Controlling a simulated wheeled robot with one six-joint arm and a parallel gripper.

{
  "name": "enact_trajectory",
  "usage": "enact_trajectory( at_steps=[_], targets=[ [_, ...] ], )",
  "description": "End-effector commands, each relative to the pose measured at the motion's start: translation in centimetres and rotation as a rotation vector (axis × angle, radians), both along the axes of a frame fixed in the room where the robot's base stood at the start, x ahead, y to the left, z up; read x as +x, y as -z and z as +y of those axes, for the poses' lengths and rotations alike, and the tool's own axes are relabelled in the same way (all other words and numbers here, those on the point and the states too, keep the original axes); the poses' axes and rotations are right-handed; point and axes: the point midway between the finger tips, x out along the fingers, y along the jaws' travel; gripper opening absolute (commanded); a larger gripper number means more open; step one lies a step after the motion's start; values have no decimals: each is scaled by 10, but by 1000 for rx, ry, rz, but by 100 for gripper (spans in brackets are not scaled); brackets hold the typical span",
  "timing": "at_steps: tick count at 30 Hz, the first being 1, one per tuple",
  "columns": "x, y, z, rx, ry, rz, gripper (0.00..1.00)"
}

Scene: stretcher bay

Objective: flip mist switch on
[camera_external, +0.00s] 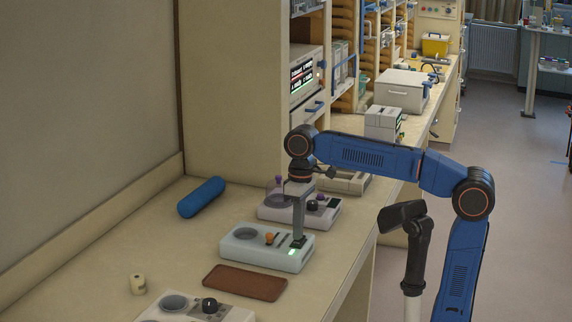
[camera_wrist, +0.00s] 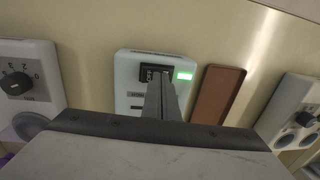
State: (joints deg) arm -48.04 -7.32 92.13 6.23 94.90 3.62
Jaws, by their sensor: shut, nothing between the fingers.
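A pale box-shaped device (camera_external: 262,259) stands on the bench, with a round grey dish, an orange knob (camera_external: 269,238) and a lit green indicator (camera_external: 291,252). My gripper (camera_external: 298,242) is shut and empty, pointing down at the right end of this device. In the wrist view the same device (camera_wrist: 126,72) has a black switch panel (camera_wrist: 147,73) beside the lit green indicator (camera_wrist: 184,76). My fingertips (camera_wrist: 160,82) are over or against this panel and partly cover it. I cannot tell whether they touch, nor the switch lever's position. The orange knob is hidden there.
A similar device (camera_external: 272,208) with black and purple knobs stands just behind, and another (camera_external: 235,313) stands in front. A brown flat tray (camera_external: 245,282) lies close in front. Shelving rises behind.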

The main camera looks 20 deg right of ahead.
Motion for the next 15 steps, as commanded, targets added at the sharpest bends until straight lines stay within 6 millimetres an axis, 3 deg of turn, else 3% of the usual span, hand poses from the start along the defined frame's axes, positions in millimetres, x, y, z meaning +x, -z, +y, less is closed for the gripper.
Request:
enact_trajectory(
  at_steps=[8, 15],
  targets=[
    [0, -3, 1, 0, 0, 0, 0],
    [-4, -34, 5, 2, -2, -2, 0]
  ],
)
